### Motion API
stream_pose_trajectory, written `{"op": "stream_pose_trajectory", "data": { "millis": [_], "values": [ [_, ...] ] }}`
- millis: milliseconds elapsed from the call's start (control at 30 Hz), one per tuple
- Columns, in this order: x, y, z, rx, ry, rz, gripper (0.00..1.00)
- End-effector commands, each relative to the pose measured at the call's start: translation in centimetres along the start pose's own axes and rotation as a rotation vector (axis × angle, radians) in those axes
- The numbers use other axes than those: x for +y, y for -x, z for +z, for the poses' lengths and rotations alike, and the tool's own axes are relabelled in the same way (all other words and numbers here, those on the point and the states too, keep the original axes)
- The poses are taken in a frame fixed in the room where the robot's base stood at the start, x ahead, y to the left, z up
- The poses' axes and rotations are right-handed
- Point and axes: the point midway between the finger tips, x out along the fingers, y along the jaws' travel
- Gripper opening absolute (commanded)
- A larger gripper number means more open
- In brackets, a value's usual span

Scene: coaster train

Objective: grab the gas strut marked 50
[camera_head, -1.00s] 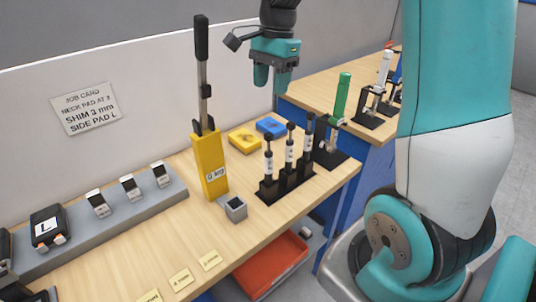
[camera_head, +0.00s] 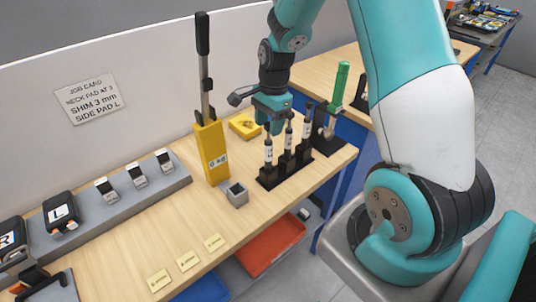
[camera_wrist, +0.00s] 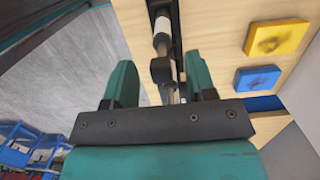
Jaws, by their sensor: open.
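Three upright gas struts with black tops and white labelled bands stand in a black holder (camera_head: 284,174) near the bench's right end: a left strut (camera_head: 268,153), a middle strut (camera_head: 288,142) and a right strut (camera_head: 306,130). The marks on their bands are too small to read. My gripper (camera_head: 275,128) is open, pointing down just above the left and middle struts. In the wrist view, a strut (camera_wrist: 162,26) with a black end lies between my open fingers (camera_wrist: 160,82), apart from both. I cannot tell which strut that is.
A tall yellow tool (camera_head: 212,155) with a black handle stands left of the struts, beside a small grey block (camera_head: 237,194). A yellow pad (camera_head: 244,126) lies behind; a blue pad (camera_wrist: 257,79) shows in the wrist view.

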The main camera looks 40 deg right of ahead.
Motion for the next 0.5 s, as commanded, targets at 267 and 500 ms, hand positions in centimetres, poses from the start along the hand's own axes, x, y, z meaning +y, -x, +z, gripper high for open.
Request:
{"op": "stream_pose_trajectory", "data": {
  "millis": [267,500],
  "values": [
    [-0.1,-2.9,-0.1,0.000,0.001,0.001,0.51],
    [-0.1,-3.1,-0.1,0.000,0.001,-0.001,0.49]
  ]
}}
